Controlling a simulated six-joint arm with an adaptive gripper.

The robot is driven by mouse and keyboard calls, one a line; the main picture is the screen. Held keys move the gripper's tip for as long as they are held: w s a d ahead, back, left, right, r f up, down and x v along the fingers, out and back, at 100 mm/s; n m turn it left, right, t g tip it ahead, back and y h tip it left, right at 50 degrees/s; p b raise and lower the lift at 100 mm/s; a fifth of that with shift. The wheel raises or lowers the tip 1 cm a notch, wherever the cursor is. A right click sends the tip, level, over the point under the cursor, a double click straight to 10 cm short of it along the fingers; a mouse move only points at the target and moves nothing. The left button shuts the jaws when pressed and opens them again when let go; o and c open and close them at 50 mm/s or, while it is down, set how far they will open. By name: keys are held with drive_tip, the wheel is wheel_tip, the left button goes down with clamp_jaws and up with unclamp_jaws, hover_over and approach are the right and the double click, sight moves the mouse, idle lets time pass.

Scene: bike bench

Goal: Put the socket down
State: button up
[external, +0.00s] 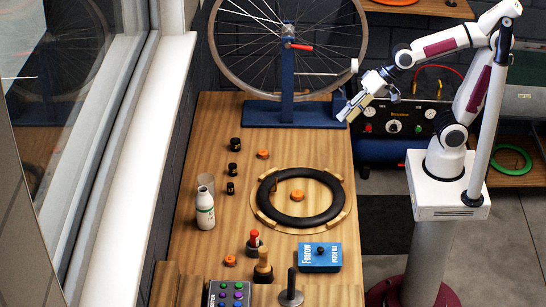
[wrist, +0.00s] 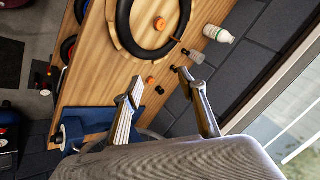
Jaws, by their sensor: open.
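Several small black sockets stand in a row on the wooden bench: a far one (external: 235,144), a middle one (external: 234,170) and a near one (external: 230,188). In the wrist view, small black sockets (wrist: 160,90) lie beyond the fingers, partly near the right fingertip. My gripper (external: 347,113) is up at the bench's far right, beside the wheel stand and well apart from the sockets. In the wrist view my gripper (wrist: 158,76) has its two fingers spread, with nothing held between them. I cannot tell which socket the task means.
A black tyre ring (external: 270,213) lies on a wooden ring, with an orange disc (external: 297,196) inside. A wheel stand (external: 287,112) blocks the far end. A white bottle (external: 205,208), blue box (external: 320,257) and button panel (external: 229,294) stand nearer. Bare wood lies around the sockets.

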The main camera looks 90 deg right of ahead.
drive_tip(key=s+d+f+n+g, duration=0.1)
drive_tip(key=s+d+n, duration=0.1)
drive_tip(key=s+n, duration=0.2)
drive_tip(key=s+d+f+n+g+h, duration=0.1)
drive_tip(key=s+n, duration=0.3)
drive_tip(key=s, duration=0.6)
drive_tip(key=shift+s+d+n+h, duration=0.25)
drive_tip(key=shift+d+n+h, duration=0.05)
drive_tip(key=shift+d, duration=0.35)
